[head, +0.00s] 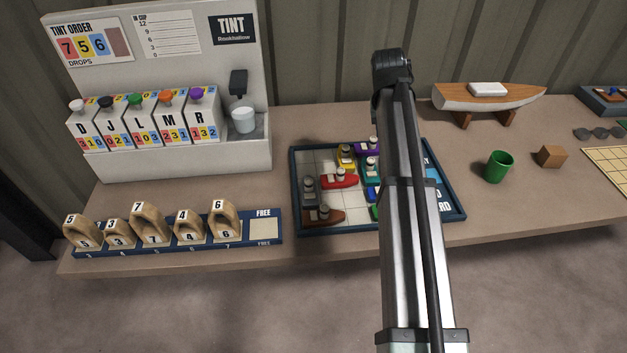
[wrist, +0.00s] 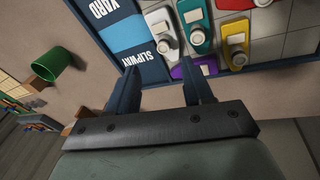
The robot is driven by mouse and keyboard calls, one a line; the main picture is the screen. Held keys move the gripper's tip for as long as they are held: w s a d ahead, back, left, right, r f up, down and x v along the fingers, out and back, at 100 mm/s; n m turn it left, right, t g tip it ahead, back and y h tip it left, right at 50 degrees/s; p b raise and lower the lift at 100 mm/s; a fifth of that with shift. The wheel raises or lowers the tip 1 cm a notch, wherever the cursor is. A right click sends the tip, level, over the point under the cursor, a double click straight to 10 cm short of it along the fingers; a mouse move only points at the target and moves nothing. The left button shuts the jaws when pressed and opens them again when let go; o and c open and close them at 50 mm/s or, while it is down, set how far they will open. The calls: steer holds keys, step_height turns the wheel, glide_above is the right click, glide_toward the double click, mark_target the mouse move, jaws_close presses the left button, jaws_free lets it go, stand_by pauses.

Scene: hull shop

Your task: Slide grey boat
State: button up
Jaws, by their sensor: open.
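The grey boat (head: 308,190) sits upright at the left side of the blue-framed tray (head: 293,165) in the head view, just behind the brown boat (head: 323,216) and left of the red boat (head: 340,181). I cannot make out the grey boat in the wrist view. In the head view my arm hides the gripper and part of the tray.
Yellow (head: 346,156) and teal (head: 371,168) boats crowd the tray; a white boat (wrist: 161,25) shows in the wrist view. A tint dispenser (head: 180,150) and numbered blocks (head: 152,226) stand left. A green cup (head: 498,167), wooden cube (head: 552,156) and model hull (head: 488,98) stand right.

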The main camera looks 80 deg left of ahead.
mark_target(309, 180)
steer(key=s+d+r+n+g, duration=0.1)
steer(key=s+d+n, duration=0.1)
steer(key=s, duration=0.9)
steer(key=s+d+r+n+g, duration=0.1)
steer(key=s+d+n+g, duration=0.1)
steer(key=s, duration=0.9)
steer(key=shift+h, duration=0.4)
steer(key=f, duration=1.4)
steer(key=shift+a, duration=0.2)
steer(key=shift+c, duration=0.5)
jaws_close()
